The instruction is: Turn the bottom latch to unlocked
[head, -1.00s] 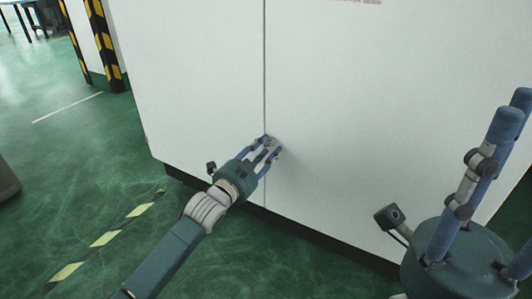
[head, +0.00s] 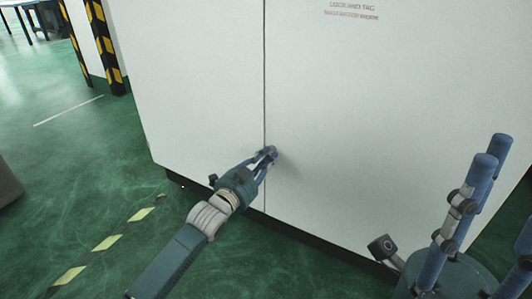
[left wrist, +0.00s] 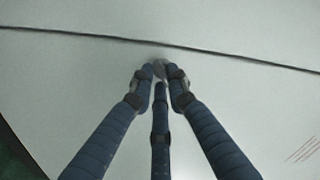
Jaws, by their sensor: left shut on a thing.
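The bottom latch is a small grey piece (left wrist: 159,70) by the seam of the white cabinet doors (head: 350,100). In the left wrist view it shows between my left fingertips. The fingers hide most of it, so which way it is turned cannot be told. My left gripper (head: 267,153) is shut on it, low on the cabinet; its fingers also show in the left wrist view (left wrist: 160,78). My right gripper (head: 500,165) is at the lower right of the head view, fingers up, apart and empty, away from the latch.
Red lettering (head: 351,11) is on the right door near the top of the view. A yellow-and-black striped post (head: 103,40) stands at the left behind the cabinet. The green floor (head: 70,160) in front is clear, with a striped floor line (head: 105,238).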

